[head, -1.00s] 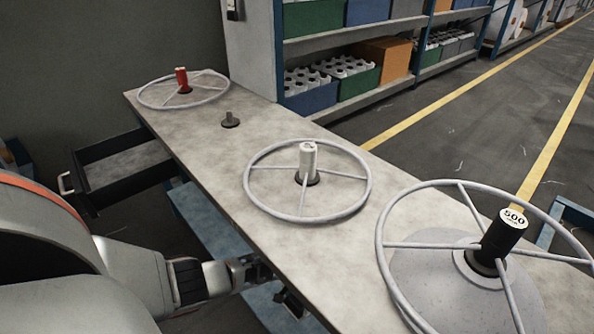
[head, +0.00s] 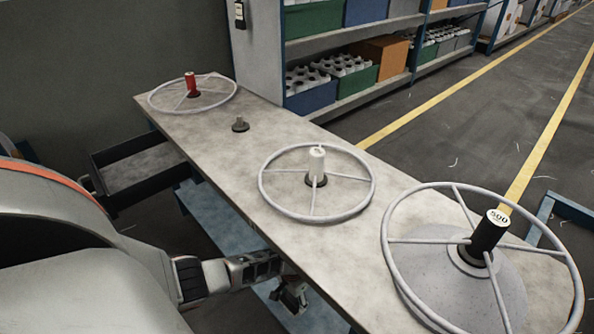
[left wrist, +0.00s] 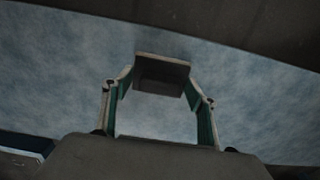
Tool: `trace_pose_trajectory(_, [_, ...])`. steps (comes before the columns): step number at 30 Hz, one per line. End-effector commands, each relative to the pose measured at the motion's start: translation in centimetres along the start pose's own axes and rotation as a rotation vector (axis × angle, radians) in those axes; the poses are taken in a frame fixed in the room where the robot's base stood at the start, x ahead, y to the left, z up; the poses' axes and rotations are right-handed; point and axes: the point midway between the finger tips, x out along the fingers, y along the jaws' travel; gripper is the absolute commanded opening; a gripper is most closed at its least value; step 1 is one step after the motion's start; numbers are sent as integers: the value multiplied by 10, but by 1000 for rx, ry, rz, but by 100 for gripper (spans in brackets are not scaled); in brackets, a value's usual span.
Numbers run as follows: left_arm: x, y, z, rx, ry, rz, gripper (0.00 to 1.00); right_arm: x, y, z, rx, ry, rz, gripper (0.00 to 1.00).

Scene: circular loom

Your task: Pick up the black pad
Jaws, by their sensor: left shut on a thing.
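In the left wrist view, a dark, flat-faced block that looks like the black pad (left wrist: 161,72) sits between the fingertips of my left gripper (left wrist: 158,86). The green-lined fingers are shut on its two sides. Behind it is a mottled blue-grey surface; I cannot tell if the pad touches it. In the head view my left gripper (head: 292,298) hangs at the near side of the table, below the top and over the blue lower shelf. The pad cannot be made out there. My right gripper is not in view.
The long table (head: 245,185) carries wheel frames around a red spool (head: 191,83), a white spool (head: 317,163) and a black spool (head: 488,233). An open drawer (head: 135,170) juts out at left. The table edge overhangs the blue shelf (head: 210,222).

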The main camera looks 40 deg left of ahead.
Motion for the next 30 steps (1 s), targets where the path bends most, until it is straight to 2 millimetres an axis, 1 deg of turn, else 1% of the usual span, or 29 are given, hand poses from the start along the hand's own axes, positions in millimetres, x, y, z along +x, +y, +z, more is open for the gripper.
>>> trace_pose_trajectory(1, [-12,-2,6,0,15,-2,35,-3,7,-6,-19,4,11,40])
trace_pose_trajectory(6, [-11,-1,48,-1,14,-1,35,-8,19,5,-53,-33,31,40])
trace_pose_trajectory(9, [-9,-1,72,0,13,-1,35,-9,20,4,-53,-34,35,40])
trace_pose_trajectory(12, [-7,-1,92,0,10,-1,35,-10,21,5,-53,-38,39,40])
trace_pose_trajectory(15, [-5,-1,107,1,8,-1,35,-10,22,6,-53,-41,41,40])
trace_pose_trajectory(18, [-4,-1,118,0,6,-1,35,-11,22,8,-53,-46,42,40])
trace_pose_trajectory(21, [-2,-1,125,0,5,-1,35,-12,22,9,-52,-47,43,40])
trace_pose_trajectory(30, [-1,0,128,0,3,-1,35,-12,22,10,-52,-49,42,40])
